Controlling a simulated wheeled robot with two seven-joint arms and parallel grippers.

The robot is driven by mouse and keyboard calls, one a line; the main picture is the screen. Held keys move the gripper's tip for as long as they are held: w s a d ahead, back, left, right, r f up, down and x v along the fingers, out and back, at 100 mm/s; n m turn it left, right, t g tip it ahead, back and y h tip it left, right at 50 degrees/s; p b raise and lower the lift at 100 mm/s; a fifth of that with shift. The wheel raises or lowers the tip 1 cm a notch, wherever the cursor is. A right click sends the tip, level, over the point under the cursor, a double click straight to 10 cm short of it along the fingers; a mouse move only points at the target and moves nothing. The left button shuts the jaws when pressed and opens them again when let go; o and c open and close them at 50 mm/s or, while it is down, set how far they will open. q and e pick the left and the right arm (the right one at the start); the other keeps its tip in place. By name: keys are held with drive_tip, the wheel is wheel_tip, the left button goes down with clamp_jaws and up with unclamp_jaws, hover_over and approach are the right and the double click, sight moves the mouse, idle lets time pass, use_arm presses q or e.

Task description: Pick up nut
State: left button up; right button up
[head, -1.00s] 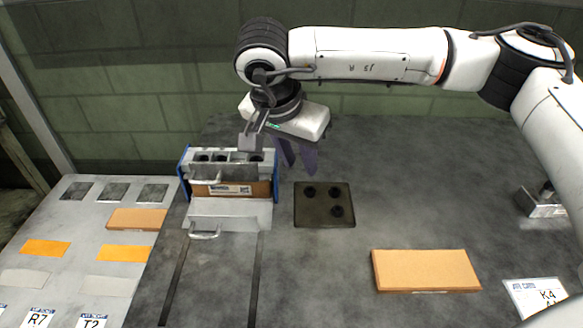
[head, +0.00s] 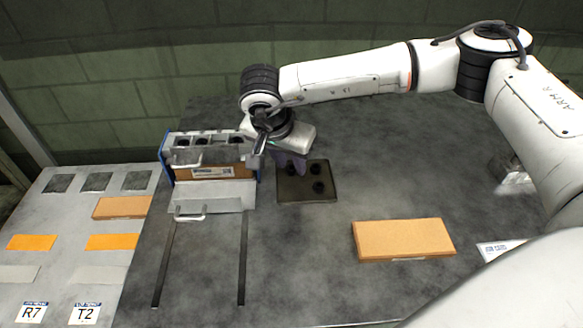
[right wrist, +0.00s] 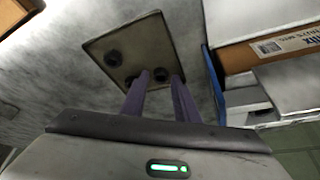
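The nuts are small black round pieces on a dark square plate (head: 325,196). A near nut (head: 318,187) and a far nut (head: 315,168) show in the head view. In the right wrist view, one nut (right wrist: 114,58) sits apart at the left and another nut (right wrist: 160,74) shows between my fingertips. My right gripper (head: 296,174) is over the plate's left part, fingers pointing down, purple and apart. It also shows in the right wrist view (right wrist: 158,76). Contact with a nut cannot be told. My left gripper is not in view.
A blue-sided machine (head: 253,176) with holes on top stands left of the plate, close to my right gripper. An orange-brown block (head: 403,239) lies at the right front. A side table (head: 75,255) with coloured pads is at the left. The table's middle front is clear.

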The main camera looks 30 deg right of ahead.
sight(290, 169)
clamp_jaws()
wheel_tip(290, 169, up, 10)
drive_tip(key=shift+b, duration=0.4)
